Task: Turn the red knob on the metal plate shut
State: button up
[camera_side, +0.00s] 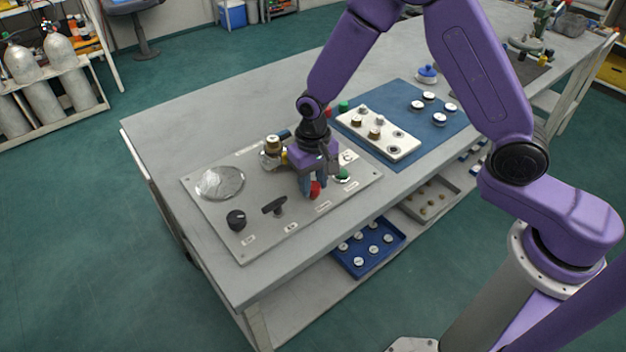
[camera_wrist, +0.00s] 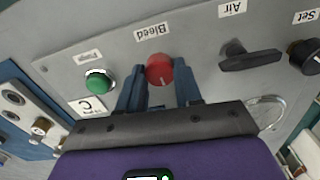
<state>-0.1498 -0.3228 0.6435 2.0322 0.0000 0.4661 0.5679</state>
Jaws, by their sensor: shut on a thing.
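The red knob (camera_wrist: 160,69) sits on the metal plate (camera_wrist: 110,50) under a "Bleed" label (camera_wrist: 153,32) in the wrist view, with a white mark on its face. My gripper (camera_wrist: 160,82) has one blue-grey finger on each side of the knob and is shut on it. In the side view my gripper (camera_side: 313,188) points down at the plate, and the red knob (camera_side: 315,189) shows between and just beyond its fingertips. The metal plate (camera_side: 205,205) lies on the grey bench. How far the knob is turned is hard to tell.
A green knob (camera_wrist: 99,82) stands beside the red one. A black "Air" lever (camera_wrist: 250,60) and a black "Set" knob (camera_wrist: 305,56) are on its other side. A round gauge (camera_side: 220,183) and brass fitting (camera_side: 272,147) are on the plate. A blue mat (camera_side: 385,100) lies behind.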

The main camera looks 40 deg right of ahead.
aim_at(314, 186)
jog(key=shift+m, duration=0.5)
jog(key=o, duration=1)
jog(key=shift+o, duration=0.2)
notch_tip(314, 186, up, 18)
jog(key=shift+f, duration=0.25)
jog(key=shift+s, duration=0.1)
jog(key=s+d+n, duration=0.4)
jog(key=s+n, duration=0.1)
jog(key=s, duration=0.4)
jog(key=s+d+f+n, duration=0.1)
jog(key=s+d+n, duration=0.3)
jog(key=s, duration=0.5)
jog(key=s+d+n, duration=0.4)
jog(key=s+n, duration=0.1)
jog(key=s, duration=0.4)
jog(key=shift+f+n, duration=0.2)
jog(key=shift+n, duration=0.2)
